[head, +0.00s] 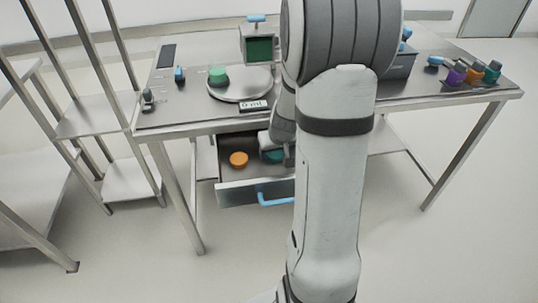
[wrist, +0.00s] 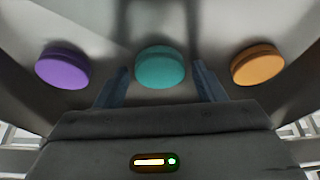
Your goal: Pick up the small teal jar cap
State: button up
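The teal jar cap (wrist: 160,67) lies in the open drawer (head: 228,191). In the wrist view it sits between and just beyond the two fingertips of my gripper (wrist: 161,72), with gaps on both sides. My gripper is open and empty. In the head view, part of the teal cap (head: 271,156) shows beside my gripper, whose fingertips I cannot make out there because my arm covers much of the drawer's right side.
A purple cap (wrist: 62,67) lies left of the teal one and an orange cap (wrist: 257,65) lies right of it. The drawer has a blue handle (head: 276,201). Above is the steel table (head: 420,98) with a round plate (head: 240,92) carrying a green object (head: 217,75).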

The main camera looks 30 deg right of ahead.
jog(key=c, duration=0.7)
jog(key=shift+o, duration=0.2)
